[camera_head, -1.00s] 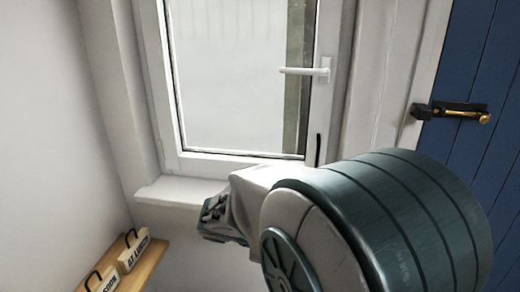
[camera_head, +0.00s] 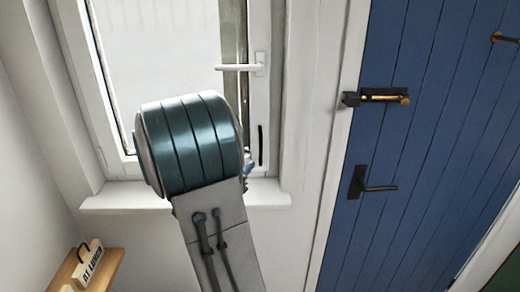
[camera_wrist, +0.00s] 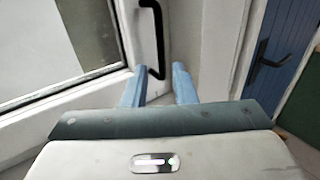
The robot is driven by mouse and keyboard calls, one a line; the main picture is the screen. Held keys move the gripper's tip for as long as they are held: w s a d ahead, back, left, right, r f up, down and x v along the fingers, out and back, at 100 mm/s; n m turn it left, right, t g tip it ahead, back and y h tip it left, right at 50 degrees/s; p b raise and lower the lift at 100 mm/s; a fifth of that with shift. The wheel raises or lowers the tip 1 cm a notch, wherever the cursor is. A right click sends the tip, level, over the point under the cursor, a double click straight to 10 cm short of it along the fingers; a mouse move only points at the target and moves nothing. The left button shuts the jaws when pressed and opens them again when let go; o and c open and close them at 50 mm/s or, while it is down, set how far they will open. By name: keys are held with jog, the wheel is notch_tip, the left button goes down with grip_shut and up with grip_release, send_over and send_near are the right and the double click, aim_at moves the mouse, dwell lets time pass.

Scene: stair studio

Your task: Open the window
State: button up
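The white-framed window (camera_head: 262,110) fills the upper left of the head view. No gap shows at its frame. Its white lever handle (camera_head: 240,67) lies horizontal. A black vertical pull handle (camera_head: 260,145) sits low on the right side of the frame; it also shows in the wrist view (camera_wrist: 158,35). My gripper (camera_wrist: 157,78) is open, with two blue fingers apart and nothing held. The lower end of the black handle appears between the fingertips; contact cannot be told. In the head view my arm hides most of the gripper and part of the glass.
A white sill (camera_head: 125,197) runs below the window. A blue plank door (camera_head: 410,150) with a brass bolt (camera_head: 385,98) and a black lever (camera_head: 372,186) stands at right. A wooden shelf (camera_head: 105,265) with small signs is at lower left.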

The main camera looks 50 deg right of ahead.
aim_at(260, 152)
jog(key=p+x, duration=0.2)
jog(key=x, duration=0.8)
grip_shut()
